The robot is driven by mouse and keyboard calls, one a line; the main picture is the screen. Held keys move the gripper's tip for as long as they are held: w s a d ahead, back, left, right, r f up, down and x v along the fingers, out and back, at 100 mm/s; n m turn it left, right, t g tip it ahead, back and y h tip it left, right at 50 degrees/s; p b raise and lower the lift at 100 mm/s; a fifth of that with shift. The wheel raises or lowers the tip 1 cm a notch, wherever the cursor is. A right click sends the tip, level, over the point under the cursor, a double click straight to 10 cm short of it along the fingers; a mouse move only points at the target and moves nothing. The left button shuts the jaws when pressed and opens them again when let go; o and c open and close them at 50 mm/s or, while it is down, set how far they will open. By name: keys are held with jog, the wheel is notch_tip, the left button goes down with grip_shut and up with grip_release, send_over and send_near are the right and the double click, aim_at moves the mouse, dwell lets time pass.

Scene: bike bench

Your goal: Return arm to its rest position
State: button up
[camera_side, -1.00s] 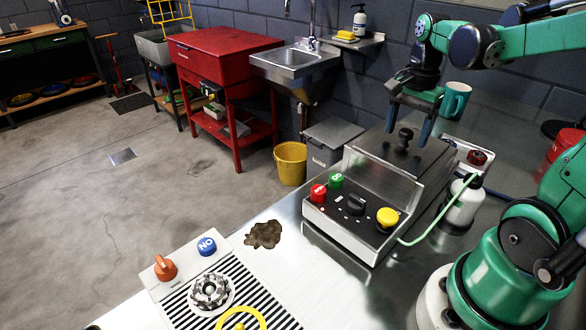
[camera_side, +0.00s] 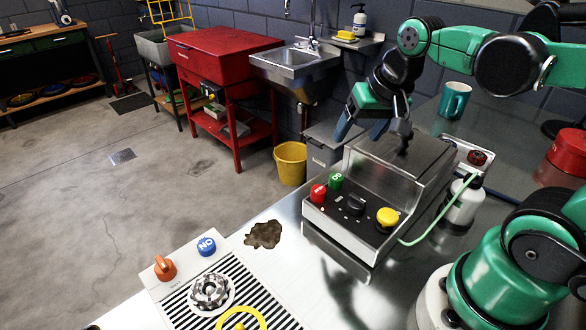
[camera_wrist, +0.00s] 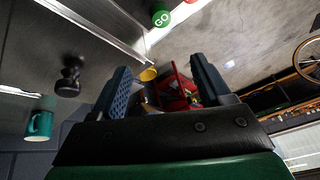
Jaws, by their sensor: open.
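My gripper (camera_side: 360,130) is in the air above the back of the metal control box (camera_side: 405,190), to the left of the box's black knob handle. Its blue fingers are apart with nothing between them. In the wrist view my gripper (camera_wrist: 160,85) also shows open, its two blue fingers spread, with the red cart (camera_wrist: 180,92) and yellow bucket (camera_wrist: 148,74) seen far off between them. The black knob (camera_wrist: 70,78) stands to the left of the fingers in the wrist view.
A teal mug (camera_side: 454,99) stands behind the box. A white bottle (camera_side: 465,200) with a green hose and a red canister (camera_side: 568,152) stand to the right. A striped drain grate (camera_side: 180,302) and a brown stain (camera_side: 263,235) lie at the front.

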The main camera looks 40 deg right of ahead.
jog(key=a+n+t, duration=0.1)
jog(key=n, duration=0.1)
jog(key=a+f+n, duration=0.1)
jog(key=a+n, duration=0.1)
jog(key=a+n+t+y, duration=0.1)
jog(key=a+n, duration=0.1)
jog(key=shift+a+f+t, duration=0.2)
jog(key=shift+f+t, duration=0.1)
jog(key=shift+f, duration=0.05)
